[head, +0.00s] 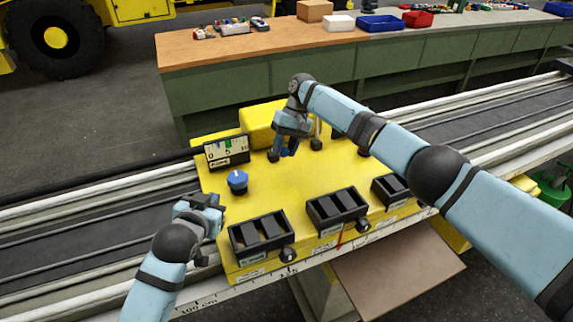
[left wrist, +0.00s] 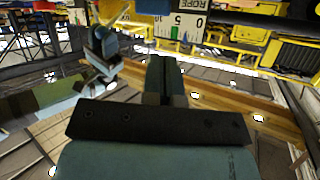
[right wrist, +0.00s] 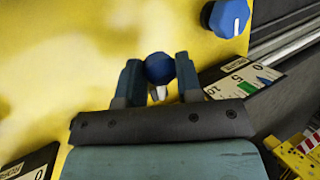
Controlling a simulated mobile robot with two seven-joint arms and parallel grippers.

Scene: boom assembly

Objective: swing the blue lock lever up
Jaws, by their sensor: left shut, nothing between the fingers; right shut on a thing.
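The blue lock lever shows in the right wrist view as a blue ball end (right wrist: 159,67) with a short pale stem under it. My right gripper (right wrist: 158,80) has its two fingers closed on either side of this ball, above the yellow panel (head: 320,180). In the head view my right gripper (head: 285,150) points down at the panel's upper middle and mostly hides the lever. My left gripper (head: 212,200) is shut and empty at the panel's left edge. Its closed fingers (left wrist: 164,80) show in the left wrist view.
A blue knob (head: 237,181) with a white mark and a 0-to-10 gauge (head: 227,151) sit on the panel's left part. Black boxes with dark rockers (head: 258,234) line the front edge. A yellow block (head: 265,122) stands behind. A workbench (head: 350,50) is at the back.

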